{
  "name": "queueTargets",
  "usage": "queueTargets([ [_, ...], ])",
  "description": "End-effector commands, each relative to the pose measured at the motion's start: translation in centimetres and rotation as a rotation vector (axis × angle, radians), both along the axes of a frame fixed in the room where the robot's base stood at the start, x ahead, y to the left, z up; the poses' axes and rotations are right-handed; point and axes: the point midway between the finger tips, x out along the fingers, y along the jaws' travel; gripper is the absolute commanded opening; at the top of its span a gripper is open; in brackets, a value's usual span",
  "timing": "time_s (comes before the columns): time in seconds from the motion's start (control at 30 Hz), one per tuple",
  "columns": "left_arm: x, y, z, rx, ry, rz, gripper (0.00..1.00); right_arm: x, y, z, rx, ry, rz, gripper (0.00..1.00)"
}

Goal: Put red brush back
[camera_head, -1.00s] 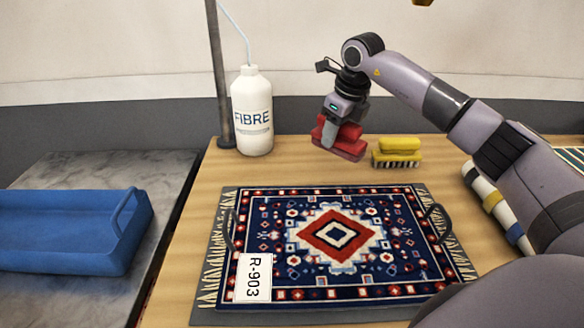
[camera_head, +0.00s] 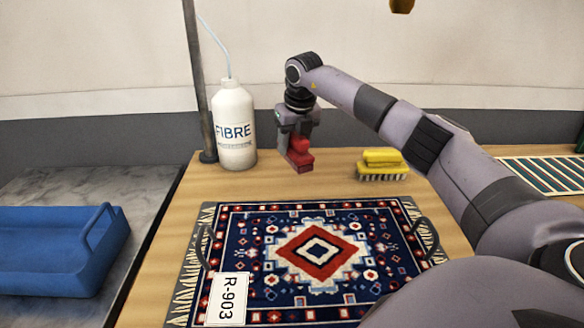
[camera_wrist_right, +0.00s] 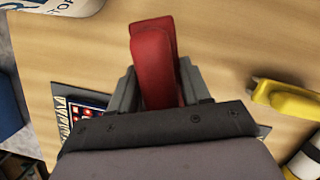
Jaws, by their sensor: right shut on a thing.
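The red brush (camera_head: 300,155) is in the jaws of my right gripper (camera_head: 297,142), behind the rug and between the white bottle and the yellow brush. In the right wrist view the red brush (camera_wrist_right: 153,62) stands out between the two fingers of the right gripper (camera_wrist_right: 160,85), which are shut on it. The brush is over the wooden table; whether its underside touches the table I cannot tell. My left gripper is in neither view.
A white FIBRE bottle (camera_head: 234,128) with a straw stands left of the brush, by a grey post (camera_head: 198,80). A yellow brush (camera_head: 383,165) sits to the right. A patterned rug (camera_head: 300,270) with tag R-903 lies in front. A blue tray (camera_head: 60,250) is at left.

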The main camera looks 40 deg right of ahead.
Motion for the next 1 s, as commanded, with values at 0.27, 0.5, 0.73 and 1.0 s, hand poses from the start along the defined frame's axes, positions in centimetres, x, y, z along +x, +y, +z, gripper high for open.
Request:
queueTargets([
  [0.27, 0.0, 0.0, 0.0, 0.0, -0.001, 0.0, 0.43, 0.0, 0.0, -2.7, 0.001, 0.0, 0.001, 0.14],
  [0.5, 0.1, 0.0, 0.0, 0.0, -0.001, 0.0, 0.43, 0.0, 0.0, -5.6, 0.0, -0.001, 0.002, 0.14],
  [0.73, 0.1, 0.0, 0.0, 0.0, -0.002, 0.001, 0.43, 0.0, 0.0, -5.6, 0.0, -0.003, 0.002, 0.14],
  [1.0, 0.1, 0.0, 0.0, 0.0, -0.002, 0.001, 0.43, 0.0, 0.0, -5.8, 0.0, -0.002, 0.002, 0.73],
])
